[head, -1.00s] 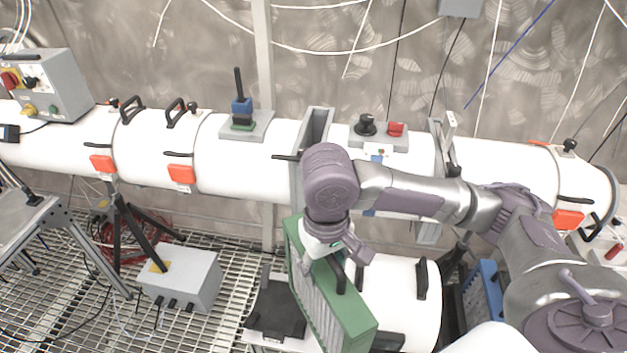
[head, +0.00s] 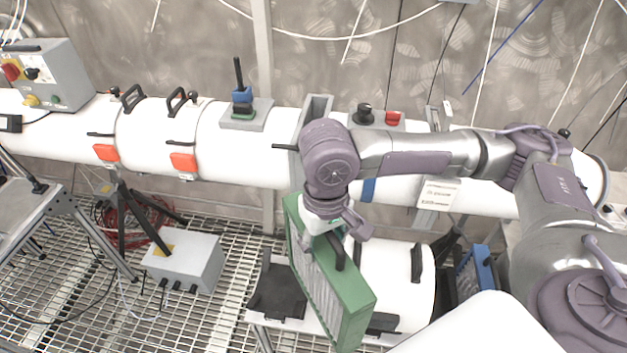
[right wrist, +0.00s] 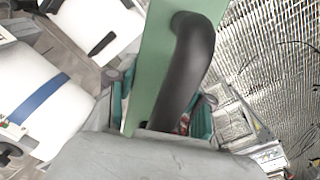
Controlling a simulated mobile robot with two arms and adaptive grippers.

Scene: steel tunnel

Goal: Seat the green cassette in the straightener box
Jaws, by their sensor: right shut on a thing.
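The green cassette (head: 358,312) stands upright, seen at an angle, in front of the tunnel in the head view. It has a pale ribbed face and a black handle. My right gripper (head: 340,232) is shut on the cassette by this handle. In the right wrist view, the black handle (right wrist: 185,70) curves from the green panel (right wrist: 152,60) down between teal finger parts. The grey upright frame in the white tunnel, apparently the straightener box (head: 316,108), is behind my right wrist, which partly hides it. My left gripper is not in view.
A low white bench with a black pad (head: 280,290) is left of the cassette. A white cylinder (head: 395,275) with black handles is close on its right. A grey box (head: 183,262) stands on the floor grating. A blue-framed item (head: 478,270) is farther right.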

